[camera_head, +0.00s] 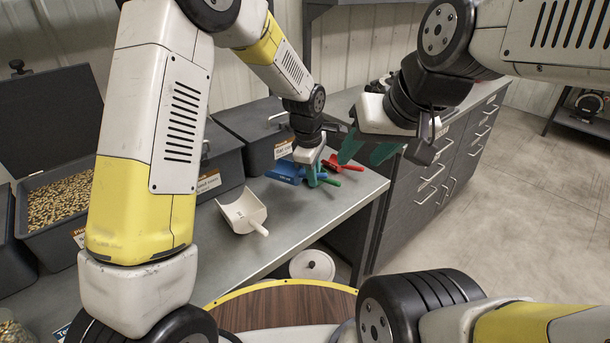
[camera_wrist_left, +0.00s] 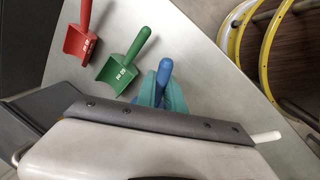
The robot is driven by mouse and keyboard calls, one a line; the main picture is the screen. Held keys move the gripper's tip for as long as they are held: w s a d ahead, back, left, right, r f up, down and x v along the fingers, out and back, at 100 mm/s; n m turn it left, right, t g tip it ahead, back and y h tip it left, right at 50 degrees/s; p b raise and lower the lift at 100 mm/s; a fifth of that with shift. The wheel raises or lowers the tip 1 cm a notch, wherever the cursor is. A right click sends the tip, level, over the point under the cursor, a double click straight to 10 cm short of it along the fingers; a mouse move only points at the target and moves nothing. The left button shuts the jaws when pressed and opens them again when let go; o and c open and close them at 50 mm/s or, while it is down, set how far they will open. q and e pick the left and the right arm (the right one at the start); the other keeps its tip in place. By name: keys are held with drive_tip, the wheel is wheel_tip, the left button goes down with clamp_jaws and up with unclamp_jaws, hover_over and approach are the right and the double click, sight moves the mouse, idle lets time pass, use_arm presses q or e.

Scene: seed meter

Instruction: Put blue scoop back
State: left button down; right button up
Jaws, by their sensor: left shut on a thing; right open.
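I cannot tell whether the scoop touches the bench. The green scoop (camera_wrist_left: 118,72) and the red scoop (camera_wrist_left: 79,42) lie on the bench with handles toward its edge. The red scoop also shows in the head view (camera_head: 334,165). My right gripper (camera_head: 368,151) is open and empty, raised to the right of the bench edge.
A white scoop (camera_head: 242,211) lies on the bench (camera_head: 305,224) at left. Dark bins (camera_head: 257,127) stand behind the scoops; an open bin (camera_head: 77,237) holds seed. Drawers (camera_head: 435,172) stand at right. A yellow-rimmed round brown top (camera_head: 285,305) and white disc (camera_head: 312,265) are below.

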use_arm(q)
drive_tip(key=shift+s+a+x, duration=0.1)
drive_tip(key=shift+s+x, duration=0.05)
drive_tip(key=shift+x, duration=0.65)
drive_tip(key=shift+s+a+x, duration=0.1)
drive_tip(key=shift+s+x, duration=0.05)
drive_tip(key=shift+x, duration=0.65)
drive_tip(key=shift+s+a+x, duration=0.1)
drive_tip(key=shift+x, duration=0.7)
drive_tip(key=shift+f, duration=0.2)
drive_tip(key=c, duration=1.5)
unclamp_jaws()
drive_tip(key=shift+o, duration=0.3)
